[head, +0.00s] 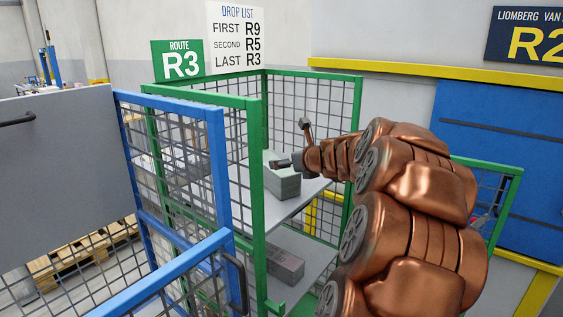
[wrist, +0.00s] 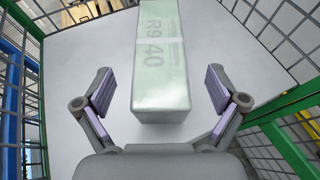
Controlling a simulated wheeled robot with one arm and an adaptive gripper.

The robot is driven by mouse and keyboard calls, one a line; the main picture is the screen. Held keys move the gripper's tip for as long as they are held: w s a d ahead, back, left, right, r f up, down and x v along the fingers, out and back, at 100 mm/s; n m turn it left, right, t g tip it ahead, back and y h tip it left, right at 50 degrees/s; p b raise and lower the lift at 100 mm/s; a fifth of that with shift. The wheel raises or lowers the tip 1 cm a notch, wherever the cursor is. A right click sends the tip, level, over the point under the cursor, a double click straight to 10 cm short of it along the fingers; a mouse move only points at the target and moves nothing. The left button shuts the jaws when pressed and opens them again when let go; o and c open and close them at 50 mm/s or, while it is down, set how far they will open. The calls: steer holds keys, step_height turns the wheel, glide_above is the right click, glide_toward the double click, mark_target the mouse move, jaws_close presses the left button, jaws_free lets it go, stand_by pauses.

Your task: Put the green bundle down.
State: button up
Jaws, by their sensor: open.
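The green bundle (wrist: 161,65), pale green and marked R9 40, lies flat on the upper shelf (wrist: 90,50) of the green cage. In the head view the bundle (head: 284,184) shows on that shelf, partly behind my gripper. My gripper (wrist: 160,92) is open, with one finger on each side of the bundle's near end and a gap to both sides.
A grey bundle (head: 285,264) lies on the lower shelf. Green mesh frames (wrist: 275,110) stand close on the sides. A green R3 sign (head: 180,62) and a drop list (head: 237,38) listing R9, R5, R3 hang above. A blue mesh gate (head: 175,190) stands at left.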

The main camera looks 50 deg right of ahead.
steer(key=v, duration=0.4)
steer(key=shift+s+a+r, duration=0.1)
steer(key=shift+s, duration=0.15)
stand_by(0.5)
